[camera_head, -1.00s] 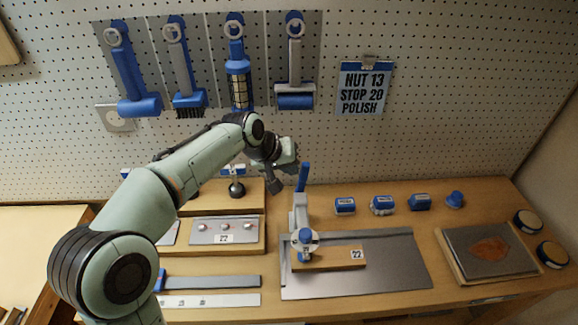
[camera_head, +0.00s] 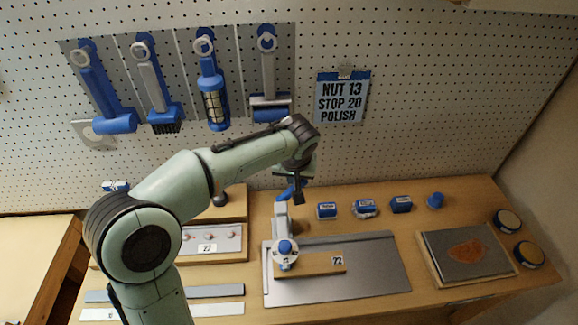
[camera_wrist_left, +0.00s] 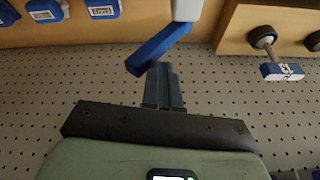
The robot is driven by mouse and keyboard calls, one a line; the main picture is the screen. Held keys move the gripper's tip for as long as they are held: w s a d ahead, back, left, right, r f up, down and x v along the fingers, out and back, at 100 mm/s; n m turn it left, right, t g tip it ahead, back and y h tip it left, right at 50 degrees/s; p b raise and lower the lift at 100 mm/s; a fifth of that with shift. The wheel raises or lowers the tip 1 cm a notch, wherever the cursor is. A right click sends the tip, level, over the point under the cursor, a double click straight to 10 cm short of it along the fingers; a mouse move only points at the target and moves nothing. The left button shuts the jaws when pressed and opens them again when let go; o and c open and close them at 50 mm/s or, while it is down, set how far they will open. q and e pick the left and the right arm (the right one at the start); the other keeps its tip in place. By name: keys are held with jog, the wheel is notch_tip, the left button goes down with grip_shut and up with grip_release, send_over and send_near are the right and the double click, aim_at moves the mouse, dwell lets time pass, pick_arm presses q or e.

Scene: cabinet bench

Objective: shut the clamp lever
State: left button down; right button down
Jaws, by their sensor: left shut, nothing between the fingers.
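The clamp (camera_head: 282,215) stands at the back of a grey metal plate (camera_head: 380,262), with a grey upright and a blue-topped spindle (camera_head: 285,247) over a wooden block tagged 22 (camera_head: 310,264). Its blue lever (camera_head: 291,190) sticks up at the back, partly hidden by my left gripper (camera_head: 299,198). In the left wrist view the lever (camera_wrist_left: 158,47) slants across just beyond the tips of my left gripper (camera_wrist_left: 160,68). The fingers are together with nothing between them. They are at or very near the lever; contact cannot be told. My right gripper is out of view.
Several small blue-labelled items (camera_head: 364,208) stand along the back right of the bench. A board with a brown patch (camera_head: 466,251) lies at right. Tools hang on the pegboard (camera_head: 212,92) behind my arm. A stepped wooden stand (camera_head: 225,243) is left of the clamp.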

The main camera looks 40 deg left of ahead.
pick_arm(q)
jog(key=shift+w+d+y, duration=0.15)
jog(key=shift+d+y, duration=0.15)
jog(key=shift+d, duration=0.05)
jog(key=shift+d+g, duration=0.15)
jog(key=shift+g, duration=0.15)
jog(key=shift+w+d+f, duration=0.1)
jog(key=shift+d+f, duration=0.2)
